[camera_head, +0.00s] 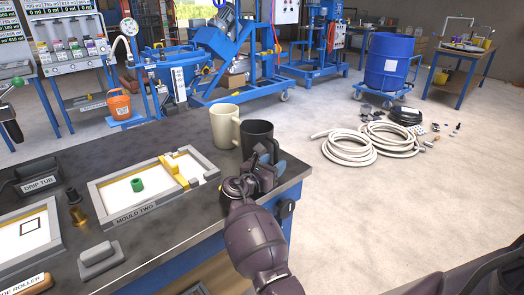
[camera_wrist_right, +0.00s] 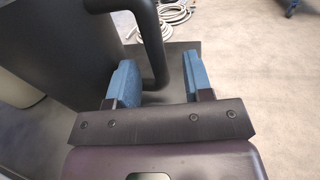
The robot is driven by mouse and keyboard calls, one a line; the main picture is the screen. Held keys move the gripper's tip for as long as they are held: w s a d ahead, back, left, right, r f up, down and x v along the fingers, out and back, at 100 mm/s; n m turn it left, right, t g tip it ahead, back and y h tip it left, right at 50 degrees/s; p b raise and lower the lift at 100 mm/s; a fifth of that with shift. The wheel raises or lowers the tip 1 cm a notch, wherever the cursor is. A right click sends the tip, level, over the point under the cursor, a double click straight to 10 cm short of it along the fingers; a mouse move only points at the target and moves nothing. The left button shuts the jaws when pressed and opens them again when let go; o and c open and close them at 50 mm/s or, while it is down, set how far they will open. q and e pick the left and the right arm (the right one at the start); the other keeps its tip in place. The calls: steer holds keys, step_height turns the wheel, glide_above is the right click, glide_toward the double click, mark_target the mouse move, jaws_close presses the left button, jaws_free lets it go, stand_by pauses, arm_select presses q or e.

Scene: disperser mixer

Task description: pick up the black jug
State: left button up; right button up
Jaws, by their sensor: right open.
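The black jug (camera_head: 257,136) stands upright near the right edge of the workbench, just right of a cream jug (camera_head: 225,126). In the right wrist view its dark body (camera_wrist_right: 55,50) fills the upper left, and its handle (camera_wrist_right: 157,45) comes down toward the jaws. My right gripper (camera_head: 272,166) is at the near side of the jug and partly hides it. Its blue fingers are open (camera_wrist_right: 160,82), one on each side of the handle's lower part in the picture. I see no clear contact with the handle. My left gripper is not in view.
A brass piece (camera_head: 75,207) and a grey block (camera_head: 101,258) are nearer. The bench's right edge is close to the jug. Coiled hoses (camera_head: 349,148) lie on the floor beyond.

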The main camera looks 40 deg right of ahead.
jaws_close()
stand_by(0.9)
steer(key=shift+r, duration=0.15)
stand_by(0.4)
